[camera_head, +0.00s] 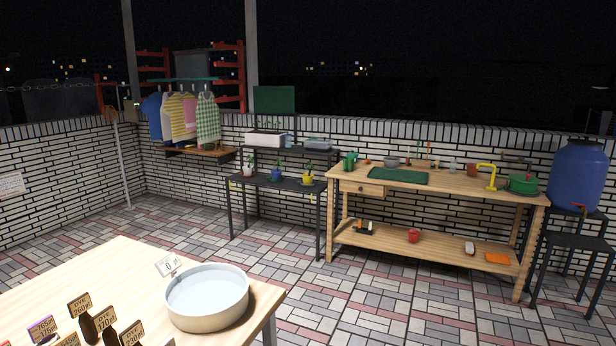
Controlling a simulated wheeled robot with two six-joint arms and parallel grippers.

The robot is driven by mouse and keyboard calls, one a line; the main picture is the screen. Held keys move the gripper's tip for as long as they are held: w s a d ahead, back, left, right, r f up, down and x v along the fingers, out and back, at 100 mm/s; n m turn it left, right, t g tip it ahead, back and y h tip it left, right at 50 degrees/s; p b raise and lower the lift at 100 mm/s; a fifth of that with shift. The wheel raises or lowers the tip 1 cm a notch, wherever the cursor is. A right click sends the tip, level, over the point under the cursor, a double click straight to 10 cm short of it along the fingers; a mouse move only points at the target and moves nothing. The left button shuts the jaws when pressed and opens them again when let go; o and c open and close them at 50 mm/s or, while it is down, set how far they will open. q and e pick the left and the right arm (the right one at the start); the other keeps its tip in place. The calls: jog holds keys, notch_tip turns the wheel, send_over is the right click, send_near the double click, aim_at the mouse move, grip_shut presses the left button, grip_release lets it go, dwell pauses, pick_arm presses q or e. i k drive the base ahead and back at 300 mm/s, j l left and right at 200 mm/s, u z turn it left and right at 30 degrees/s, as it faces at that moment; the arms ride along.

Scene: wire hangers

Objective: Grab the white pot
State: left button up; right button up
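A small white pot (248,171) with a plant stands at the left end of a dark metal shelf in the middle distance. Beside it on the same shelf stand a blue pot (277,176) and a yellow pot (307,179), each with a plant. A long white planter box (264,140) sits on the higher tier behind them. Neither of my grippers is in view.
A wooden table (115,262) with a wide pale basin (207,297) and several small labelled signs fills the near left. A wooden workbench (450,182) stands right of the dark shelf (285,188). Open tiled floor (330,290) lies between.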

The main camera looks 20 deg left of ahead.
aim_at(248, 169)
jog(key=i+z, duration=0.25)
jog(key=i, duration=1.2)
jog(key=i+u, duration=0.1)
jog(key=i, duration=0.75)
jog(key=i+l+u, duration=0.1)
jog(key=i, duration=0.75)
jog(key=i+j+u, duration=0.2)
jog(key=i+u, duration=0.75)
jog(key=i, duration=0.3)
jog(key=i+l+u, duration=0.3)
jog(key=i+u, duration=0.2)
jog(key=i, duration=0.1)
